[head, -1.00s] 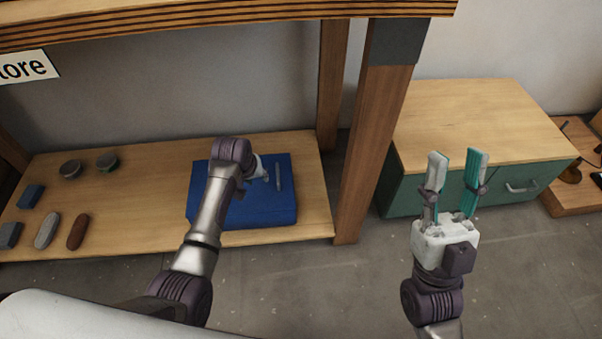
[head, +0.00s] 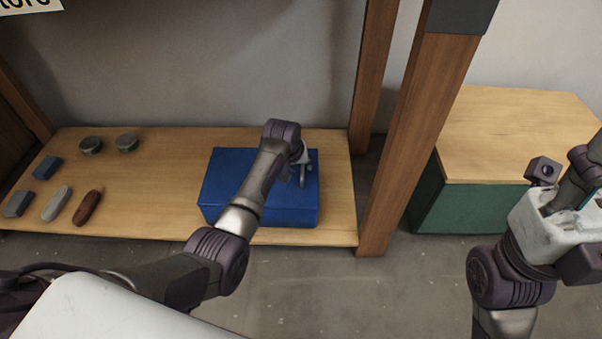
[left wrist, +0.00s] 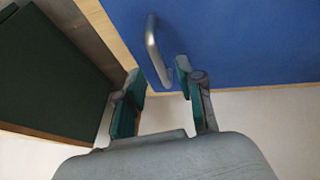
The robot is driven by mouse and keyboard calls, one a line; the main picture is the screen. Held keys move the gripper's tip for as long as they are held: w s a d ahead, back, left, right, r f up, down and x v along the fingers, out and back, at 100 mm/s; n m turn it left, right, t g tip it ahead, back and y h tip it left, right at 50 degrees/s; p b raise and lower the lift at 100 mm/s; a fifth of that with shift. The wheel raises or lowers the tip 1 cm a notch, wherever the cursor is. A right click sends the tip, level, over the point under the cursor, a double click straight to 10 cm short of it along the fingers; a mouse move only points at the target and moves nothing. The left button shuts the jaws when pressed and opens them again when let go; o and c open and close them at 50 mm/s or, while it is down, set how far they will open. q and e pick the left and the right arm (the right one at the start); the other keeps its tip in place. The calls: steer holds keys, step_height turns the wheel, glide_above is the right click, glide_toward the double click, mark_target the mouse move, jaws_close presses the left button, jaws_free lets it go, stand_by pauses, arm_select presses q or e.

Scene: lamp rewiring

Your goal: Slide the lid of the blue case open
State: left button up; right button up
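The blue case (head: 225,185) lies on the low wooden shelf in the head view. Its blue lid (left wrist: 245,40) fills the upper right of the left wrist view, with a grey bar handle (left wrist: 153,45) on it. My left gripper (left wrist: 160,76) is open over the lid. The near end of the handle shows between its two teal fingertips, with gaps on both sides; I cannot tell if either touches. In the head view my left arm covers part of the case and the gripper. My right gripper (head: 568,205) is at the right edge, its fingers mostly hidden.
Small grey, blue and brown blocks and two round tins (head: 91,145) lie on the left of the shelf (head: 160,200). A wooden post (head: 415,130) stands right of the case. A green cabinet (head: 475,208) with a wooden top is beyond it.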

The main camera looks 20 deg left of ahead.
arm_select(q)
steer(key=shift+b+x, duration=0.3)
steer(key=shift+x, duration=0.5)
jaws_close()
